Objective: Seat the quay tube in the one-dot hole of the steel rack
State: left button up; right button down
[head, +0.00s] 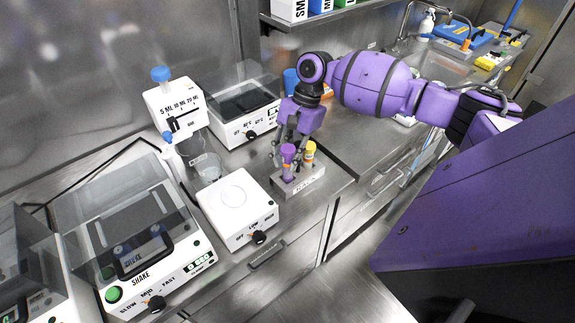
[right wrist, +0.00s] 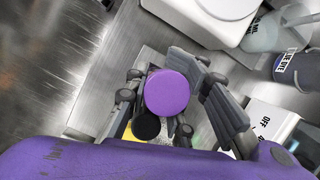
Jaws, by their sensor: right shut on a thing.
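The steel rack (head: 306,186) stands on the bench near its front edge, right of the white hotplate. A purple-capped tube (head: 288,152) is upright at the rack's left part; its name cannot be read. My right gripper (head: 287,153) is shut on this tube from above and behind. In the right wrist view the purple cap (right wrist: 168,92) sits between the two fingers. An orange-capped tube (head: 309,150) stands upright at the rack just to the right. I cannot tell how deep the purple-capped tube is in a hole. The dot marks are too small to see. My left gripper is out of view.
The white hotplate (head: 236,207) is close on the left, with a glass beaker (head: 208,167) behind it. A lidded heater box (head: 239,107) and a blue cup (head: 291,80) stand behind. A shaker (head: 130,235) is farther left. The bench's front edge is near the rack.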

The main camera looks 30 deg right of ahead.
aim_at(285, 178)
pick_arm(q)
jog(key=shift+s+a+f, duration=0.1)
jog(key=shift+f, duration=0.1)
pick_arm(e)
jog(key=shift+f, duration=1.6)
jog(key=shift+f, duration=0.15)
jog(key=c, duration=1.4)
grip_release()
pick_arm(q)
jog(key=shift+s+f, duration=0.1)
pick_arm(e)
jog(key=shift+d+r, duration=0.1)
jog(key=shift+r, duration=0.15)
jog(key=v, duration=1.1)
jog(key=shift+d+r, duration=0.2)
jog(key=shift+r, duration=0.15)
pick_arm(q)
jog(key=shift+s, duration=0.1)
pick_arm(e)
jog(key=shift+f, duration=0.1)
